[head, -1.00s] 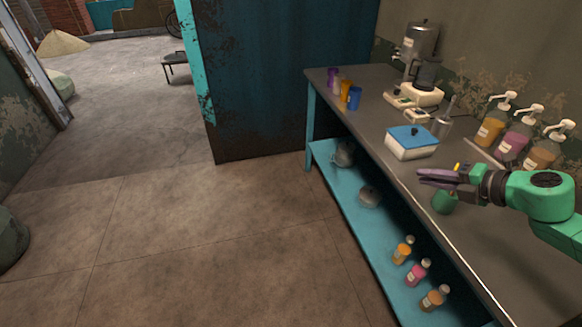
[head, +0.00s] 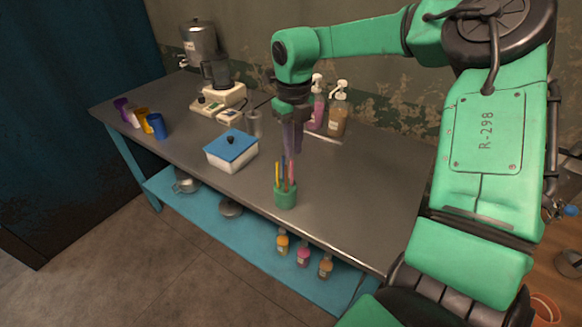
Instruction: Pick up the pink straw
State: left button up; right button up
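The pink straw (head: 291,172) stands upright in a green cup (head: 285,197) on the grey worktop, at the cup's right side. A yellow straw (head: 278,172) and a darker one stand beside it. My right gripper (head: 292,151) points straight down just above the straws, its fingertips close to the pink straw's top. I see its fingers side-on, so I cannot tell whether they are open or touch the straw. My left gripper is out of view.
A white box with a blue lid (head: 231,150) stands left of the cup. Pump bottles (head: 337,112) stand at the wall behind my gripper. The worktop right of the cup is clear.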

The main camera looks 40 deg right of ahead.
aim_at(292, 161)
jog(key=f, duration=0.1)
jog(key=f+p, duration=0.1)
jog(key=f, duration=0.1)
jog(key=f+p, duration=0.1)
jog(key=f, duration=0.1)
jog(key=shift+w+d, duration=0.15)
jog(key=shift+w, duration=0.2)
jog(key=shift+s+f, duration=0.15)
jog(key=shift+f, duration=0.2)
grip_shut()
